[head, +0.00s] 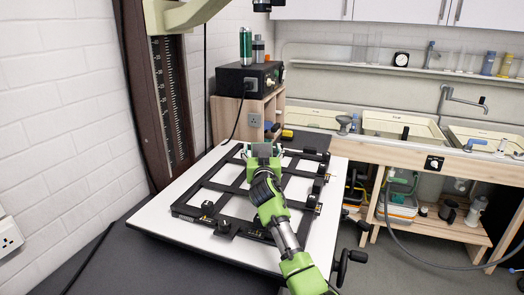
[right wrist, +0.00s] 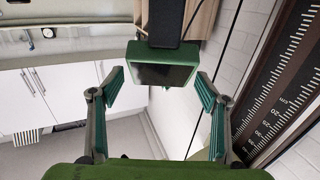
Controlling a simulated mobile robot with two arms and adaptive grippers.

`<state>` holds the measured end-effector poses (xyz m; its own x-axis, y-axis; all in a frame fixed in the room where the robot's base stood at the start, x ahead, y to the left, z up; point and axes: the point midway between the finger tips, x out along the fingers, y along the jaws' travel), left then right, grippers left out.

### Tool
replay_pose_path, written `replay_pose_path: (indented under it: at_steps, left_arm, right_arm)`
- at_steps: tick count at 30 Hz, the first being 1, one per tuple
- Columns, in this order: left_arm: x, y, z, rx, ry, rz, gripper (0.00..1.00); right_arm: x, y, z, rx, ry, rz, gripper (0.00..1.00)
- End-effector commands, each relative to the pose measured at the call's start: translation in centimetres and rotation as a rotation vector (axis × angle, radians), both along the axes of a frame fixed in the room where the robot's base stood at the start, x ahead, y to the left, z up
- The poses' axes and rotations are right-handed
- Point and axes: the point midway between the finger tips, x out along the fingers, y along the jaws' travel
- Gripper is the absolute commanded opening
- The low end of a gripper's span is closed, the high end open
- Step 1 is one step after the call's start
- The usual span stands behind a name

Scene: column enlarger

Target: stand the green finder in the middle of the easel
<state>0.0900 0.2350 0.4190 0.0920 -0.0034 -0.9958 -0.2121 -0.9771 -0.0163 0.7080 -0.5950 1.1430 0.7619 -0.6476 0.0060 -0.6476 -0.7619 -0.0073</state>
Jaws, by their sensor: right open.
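The easel (head: 222,187) is a black frame with crossing bars, lying on a white baseboard. My right gripper (head: 263,150) reaches over it to its far side. In the right wrist view the green finder (right wrist: 163,74), a block with a dark face and green edges, shows between the tips of my open right gripper (right wrist: 162,80). A gap shows between the block and each finger. In the head view a grey-green patch between the fingertips seems to be the finder (head: 262,150); what it rests on is hidden. My left gripper is not in view.
The enlarger column (head: 170,95) with its scale rises at the left by a brick wall. A black box (head: 250,79) with a green cylinder (head: 245,46) on it stands behind the baseboard on a wooden shelf. Sinks (head: 400,127) line the right. The baseboard's front (head: 190,243) is clear.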

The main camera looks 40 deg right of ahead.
Motion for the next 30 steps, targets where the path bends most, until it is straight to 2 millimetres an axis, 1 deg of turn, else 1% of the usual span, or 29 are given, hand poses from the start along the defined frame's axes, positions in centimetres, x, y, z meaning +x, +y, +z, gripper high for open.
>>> replay_pose_path:
  at_steps: [1,9,15,20,30]
  left_arm:
    - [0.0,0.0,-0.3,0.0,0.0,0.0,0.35]
    - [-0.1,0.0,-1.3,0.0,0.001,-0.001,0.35]
    - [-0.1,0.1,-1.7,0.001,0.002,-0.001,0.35]
    - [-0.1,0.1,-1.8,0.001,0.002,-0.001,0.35]
    - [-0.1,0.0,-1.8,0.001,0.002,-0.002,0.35]
  right_arm:
    - [-0.4,0.4,-0.4,0.001,0.002,0.001,0.69]
    - [-3.4,2.9,-0.4,0.001,-0.001,0.001,0.69]
    - [-5.1,4.3,-0.3,0.002,-0.001,0.001,0.69]
    - [-5.5,4.7,-0.2,0.001,0.001,0.001,0.69]
    - [-5.5,4.7,-0.2,0.001,0.001,0.001,0.69]
